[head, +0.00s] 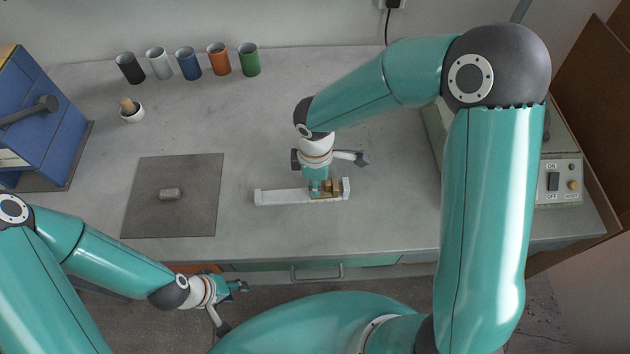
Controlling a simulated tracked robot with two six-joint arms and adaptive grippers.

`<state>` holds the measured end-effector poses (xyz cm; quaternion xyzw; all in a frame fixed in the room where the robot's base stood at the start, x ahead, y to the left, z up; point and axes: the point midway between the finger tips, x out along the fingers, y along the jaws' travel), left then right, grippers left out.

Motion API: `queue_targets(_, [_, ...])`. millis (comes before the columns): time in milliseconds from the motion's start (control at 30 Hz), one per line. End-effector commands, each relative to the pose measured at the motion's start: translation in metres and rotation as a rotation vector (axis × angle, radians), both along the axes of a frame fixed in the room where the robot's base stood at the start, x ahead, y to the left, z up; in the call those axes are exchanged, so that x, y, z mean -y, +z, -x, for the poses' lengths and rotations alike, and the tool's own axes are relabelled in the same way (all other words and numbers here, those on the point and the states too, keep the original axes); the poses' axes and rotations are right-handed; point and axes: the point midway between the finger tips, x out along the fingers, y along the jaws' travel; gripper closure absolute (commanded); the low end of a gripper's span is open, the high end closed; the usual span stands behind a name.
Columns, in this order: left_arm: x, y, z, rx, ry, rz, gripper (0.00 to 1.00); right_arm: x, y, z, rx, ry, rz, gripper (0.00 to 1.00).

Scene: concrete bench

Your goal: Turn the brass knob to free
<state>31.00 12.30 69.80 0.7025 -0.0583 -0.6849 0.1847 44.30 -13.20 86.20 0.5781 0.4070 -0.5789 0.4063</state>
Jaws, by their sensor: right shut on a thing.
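A white bar-shaped fixture (285,196) lies on the bench, with raised white ends. Brass parts (334,186) show near its right end, beside my gripper's fingers. My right gripper (320,190) points down over this right end and is shut on the brass knob, which its fingers largely hide. I cannot make out the knob's angle or any marks on it. My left gripper (243,286) hangs in front of the bench's front edge, well away from the fixture. Its fingers are too small to tell open from shut.
A dark mat (145,215) with a small grey block (170,194) lies left of the fixture. Several coloured cups (188,64) and a mortar (132,113) stand behind. A blue cabinet (38,105) is at left, a switch box (558,180) at right. The bench between is clear.

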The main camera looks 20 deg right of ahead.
Motion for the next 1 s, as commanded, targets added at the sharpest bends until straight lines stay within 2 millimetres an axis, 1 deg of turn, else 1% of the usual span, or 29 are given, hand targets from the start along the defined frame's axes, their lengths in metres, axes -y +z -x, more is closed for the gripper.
queue_targets(267, [0.0,0.002,0.0,0.0,0.0,0.0,0.6,0.0,0.001,-0.001,0.002,0.07,0.0,1.0])
queue_targets(800, [0.0,0.012,0.0,0.0,0.0,0.0,0.6,0.0,0.002,-0.001,0.003,0.407,-0.001,1.0])
queue_targets(1000, [0.0,0.014,0.0,0.0,0.0,0.0,0.6,0.0,0.001,-0.001,0.002,0.48,-0.001,1.0])
